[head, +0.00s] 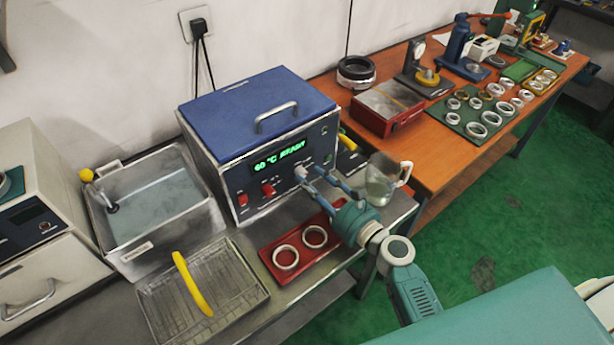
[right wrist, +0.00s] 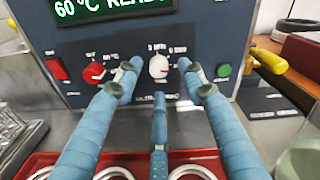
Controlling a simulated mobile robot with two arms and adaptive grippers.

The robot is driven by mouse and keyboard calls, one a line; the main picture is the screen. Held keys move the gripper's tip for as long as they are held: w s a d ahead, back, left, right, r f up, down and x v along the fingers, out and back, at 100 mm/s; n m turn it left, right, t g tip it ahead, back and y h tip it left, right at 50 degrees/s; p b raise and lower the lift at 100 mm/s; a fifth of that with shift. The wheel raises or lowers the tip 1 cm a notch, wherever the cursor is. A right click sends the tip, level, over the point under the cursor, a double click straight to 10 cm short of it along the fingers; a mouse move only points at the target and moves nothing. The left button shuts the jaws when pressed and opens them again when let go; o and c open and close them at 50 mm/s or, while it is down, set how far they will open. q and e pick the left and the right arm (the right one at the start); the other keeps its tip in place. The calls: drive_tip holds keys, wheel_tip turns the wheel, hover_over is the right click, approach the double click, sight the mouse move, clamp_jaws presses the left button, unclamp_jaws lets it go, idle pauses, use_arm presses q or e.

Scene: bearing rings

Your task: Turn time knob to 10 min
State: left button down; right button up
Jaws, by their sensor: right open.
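The ultrasonic cleaner (head: 262,130) has a blue lid and a dark front panel with a green display reading "60 °C READY". A white knob (right wrist: 158,67) sits on the panel, with small labels around it that I cannot read clearly; it also shows in the head view (head: 300,172). A red knob (right wrist: 94,73) is left of it. My right gripper (right wrist: 157,78) is open in front of the panel, with a blue finger on each side of the white knob and one below. I cannot tell whether any finger touches it. My left gripper is out of view.
A red switch (right wrist: 57,68) and a green button (right wrist: 223,71) flank the knobs. A red tray (head: 269,257) with two rings lies below my right gripper. A glass beaker (head: 381,180) stands right of it. A wire basket (head: 232,295) with a yellow handle is at left.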

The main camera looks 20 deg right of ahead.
drive_tip(key=v, duration=0.9)
drive_tip(key=shift+f, duration=0.1)
